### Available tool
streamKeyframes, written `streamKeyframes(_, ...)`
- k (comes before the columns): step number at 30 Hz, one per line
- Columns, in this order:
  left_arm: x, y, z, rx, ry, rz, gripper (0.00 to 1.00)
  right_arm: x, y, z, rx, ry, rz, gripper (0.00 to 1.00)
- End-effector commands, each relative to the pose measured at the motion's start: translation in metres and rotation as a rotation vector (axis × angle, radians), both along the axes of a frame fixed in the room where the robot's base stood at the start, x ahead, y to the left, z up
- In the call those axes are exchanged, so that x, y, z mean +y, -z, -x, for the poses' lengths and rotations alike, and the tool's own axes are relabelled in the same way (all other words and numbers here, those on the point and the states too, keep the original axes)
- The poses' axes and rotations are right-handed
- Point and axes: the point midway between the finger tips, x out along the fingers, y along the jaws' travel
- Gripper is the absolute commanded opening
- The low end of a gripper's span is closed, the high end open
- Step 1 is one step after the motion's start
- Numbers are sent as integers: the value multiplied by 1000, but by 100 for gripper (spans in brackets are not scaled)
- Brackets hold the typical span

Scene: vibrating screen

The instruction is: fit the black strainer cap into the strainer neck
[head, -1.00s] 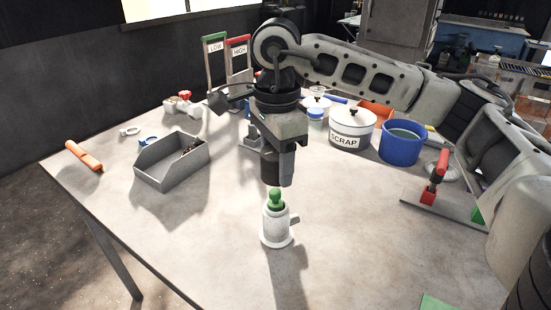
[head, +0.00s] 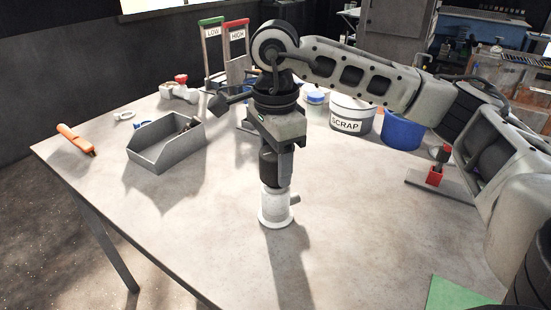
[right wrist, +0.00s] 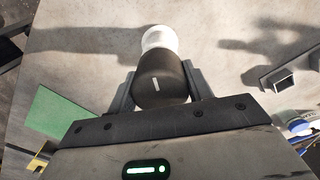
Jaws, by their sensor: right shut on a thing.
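My right gripper (head: 277,172) points straight down near the middle of the table and is shut on the black strainer cap (head: 267,168). In the right wrist view the cap (right wrist: 159,88), dark and round with a small white mark, sits between the two fingers (right wrist: 159,80). The white strainer body (head: 274,210) stands upright on the table directly below, with a wide base and a small side spout. The cap's lower end meets or overlaps the strainer's top; how deep it sits is hidden. The strainer (right wrist: 160,38) also shows beyond the cap. My left gripper is not in view.
A grey open bin (head: 165,150) stands to the left, with an orange-handled tool (head: 76,139) farther left. Behind are LOW and HIGH frames (head: 224,50), a SCRAP pot (head: 350,115) and a blue tub (head: 402,132).

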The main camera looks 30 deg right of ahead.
Motion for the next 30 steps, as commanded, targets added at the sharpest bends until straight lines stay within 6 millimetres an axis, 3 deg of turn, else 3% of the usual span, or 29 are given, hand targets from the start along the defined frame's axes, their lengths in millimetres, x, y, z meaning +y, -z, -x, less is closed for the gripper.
streamKeyframes(30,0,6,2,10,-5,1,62,0,0,0,0,0,0,29)
